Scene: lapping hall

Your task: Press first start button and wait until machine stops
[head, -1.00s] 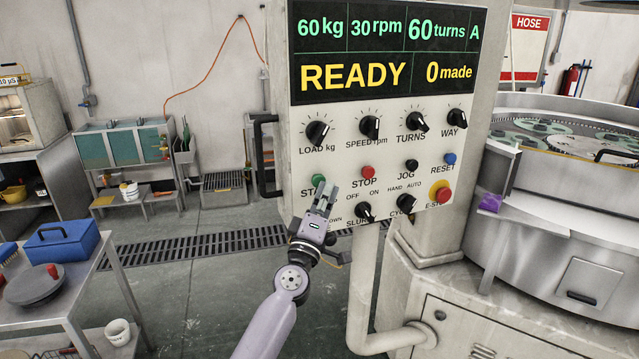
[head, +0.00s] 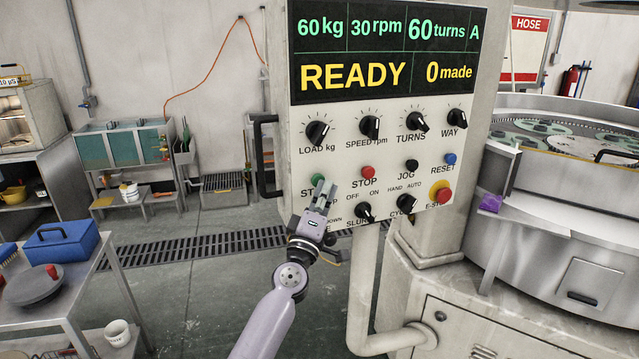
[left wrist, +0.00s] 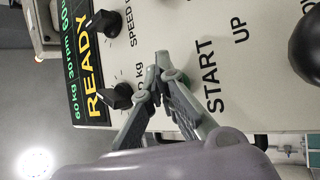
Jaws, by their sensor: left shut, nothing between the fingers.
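The grey control panel (head: 340,165) faces me, with its display (head: 385,50) reading 60 kg, 30 rpm, 60 turns, A, READY and 0 made. The green start button (head: 317,179) is at the panel's left, partly hidden behind my left gripper (head: 325,190). In the left wrist view, a sliver of the green start button (left wrist: 186,78) shows behind the fingertips, beside the word START. My left gripper is shut and empty, with its tips right at the button. I cannot tell whether they touch it. The lapping machine (head: 560,190) stands at the right with green discs on top. My right gripper is not in view.
The red stop button (head: 368,172), black jog button (head: 411,165), blue reset button (head: 449,158) and red E-stop (head: 443,195) sit to the right of the start button. Several black knobs are close by. A black handle (head: 267,155) juts from the panel's left side.

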